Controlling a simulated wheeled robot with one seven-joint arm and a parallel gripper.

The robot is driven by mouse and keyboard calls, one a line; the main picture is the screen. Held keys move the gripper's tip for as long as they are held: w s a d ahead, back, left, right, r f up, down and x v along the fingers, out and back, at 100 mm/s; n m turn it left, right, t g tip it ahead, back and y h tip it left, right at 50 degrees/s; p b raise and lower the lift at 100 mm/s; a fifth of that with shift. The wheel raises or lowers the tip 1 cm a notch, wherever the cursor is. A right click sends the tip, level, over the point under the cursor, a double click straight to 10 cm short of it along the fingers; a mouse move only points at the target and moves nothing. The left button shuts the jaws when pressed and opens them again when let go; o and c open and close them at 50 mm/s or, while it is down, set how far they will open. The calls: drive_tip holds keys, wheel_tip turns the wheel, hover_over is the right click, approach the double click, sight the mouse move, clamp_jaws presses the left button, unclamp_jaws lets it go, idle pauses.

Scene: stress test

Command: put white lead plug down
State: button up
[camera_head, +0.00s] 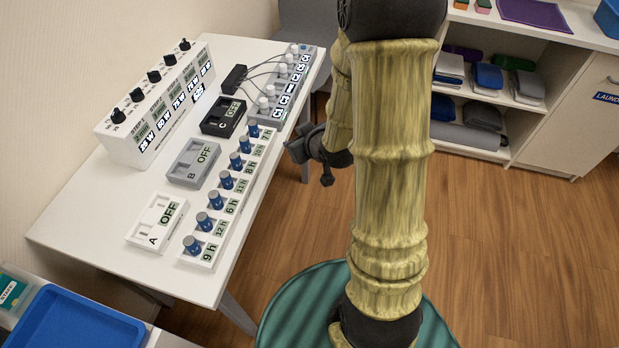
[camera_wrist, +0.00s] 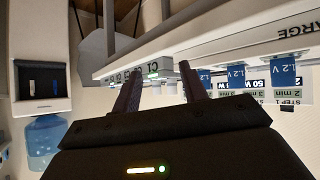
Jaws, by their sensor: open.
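Several white lead plugs (camera_head: 270,90) stand upright along a grey numbered strip (camera_head: 279,112) at the table's far right end. Thin dark leads run from some of them to a small black box (camera_head: 234,78). My gripper (camera_head: 295,149) is beside the table's right edge, apart from the strip. In the wrist view my gripper (camera_wrist: 158,90) has its two dark fingers spread, with nothing seen held between them. A C1 label (camera_wrist: 154,68) shows beyond the fingertips. I cannot tell which plug the task means.
Boxes A (camera_head: 157,221), B (camera_head: 193,162) and C (camera_head: 223,115) read OFF on the white table (camera_head: 85,215). A strip with blue cylinders (camera_head: 228,180) lies along the right edge. A white unit with black knobs (camera_head: 160,105) stands behind. Shelves (camera_head: 490,145) stand right.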

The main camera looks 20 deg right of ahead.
drive_tip(key=s+a+r+m+g+h, duration=0.1)
drive_tip(key=s+r+g, duration=0.1)
drive_tip(key=s, duration=0.5)
drive_tip(key=s+a+r+m+g, duration=0.2)
drive_tip(key=s+g, duration=0.3)
drive_tip(key=s, duration=0.3)
drive_tip(key=shift+s+m+g+h, duration=0.3)
drive_tip(key=shift+h, duration=0.1)
